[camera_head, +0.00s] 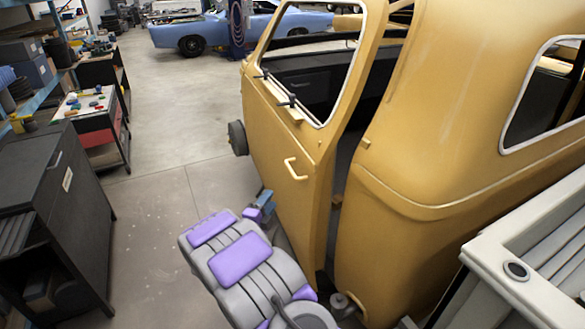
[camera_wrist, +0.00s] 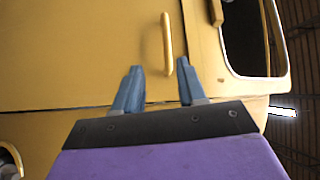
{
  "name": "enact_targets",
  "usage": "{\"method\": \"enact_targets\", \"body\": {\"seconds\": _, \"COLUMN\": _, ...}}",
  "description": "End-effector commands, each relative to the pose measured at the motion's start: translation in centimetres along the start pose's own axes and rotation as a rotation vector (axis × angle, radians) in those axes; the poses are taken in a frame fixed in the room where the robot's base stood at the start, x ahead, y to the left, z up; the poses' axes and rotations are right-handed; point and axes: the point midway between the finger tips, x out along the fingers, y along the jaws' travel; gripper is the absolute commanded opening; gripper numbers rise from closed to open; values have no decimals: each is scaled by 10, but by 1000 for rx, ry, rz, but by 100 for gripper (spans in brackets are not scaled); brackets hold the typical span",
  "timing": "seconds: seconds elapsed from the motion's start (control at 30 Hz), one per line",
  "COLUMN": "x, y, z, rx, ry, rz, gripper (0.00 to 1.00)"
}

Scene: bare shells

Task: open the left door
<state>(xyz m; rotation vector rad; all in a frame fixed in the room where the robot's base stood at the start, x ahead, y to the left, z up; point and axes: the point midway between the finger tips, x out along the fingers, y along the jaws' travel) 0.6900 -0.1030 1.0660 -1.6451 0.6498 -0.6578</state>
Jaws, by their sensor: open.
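The left door (camera_head: 285,140) is a yellow panel with a window opening on the yellow car shell (camera_head: 440,150). A dark gap shows between its rear edge and the body, so it stands ajar. Its handle (camera_head: 293,168) is a small pale yellow bar; in the wrist view the handle (camera_wrist: 167,43) stands just beyond the fingers. My gripper (camera_head: 265,203) is open and empty, low beside the door, below and left of the handle in the head view. In the wrist view my gripper (camera_wrist: 157,70) points at the door. I cannot tell whether the fingers touch it.
A dark cabinet (camera_head: 55,190) and a tool cart (camera_head: 95,120) stand on the left. A pale ribbed panel (camera_head: 540,250) is at the lower right. The concrete floor (camera_head: 180,110) left of the door is clear. A blue car (camera_head: 200,30) is at the back.

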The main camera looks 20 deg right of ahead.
Motion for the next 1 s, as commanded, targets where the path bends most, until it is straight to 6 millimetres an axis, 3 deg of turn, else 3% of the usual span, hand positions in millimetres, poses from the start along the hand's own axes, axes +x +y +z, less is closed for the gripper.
{"method": "enact_targets", "body": {"seconds": 0.27, "x": 8, "y": 2, "z": -9, "rx": 21, "ry": 47, "rz": -50, "gripper": 41}}
{"method": "enact_targets", "body": {"seconds": 1.0, "x": 133, "y": -3, "z": -13, "rx": 22, "ry": 44, "rz": -47, "gripper": 41}}
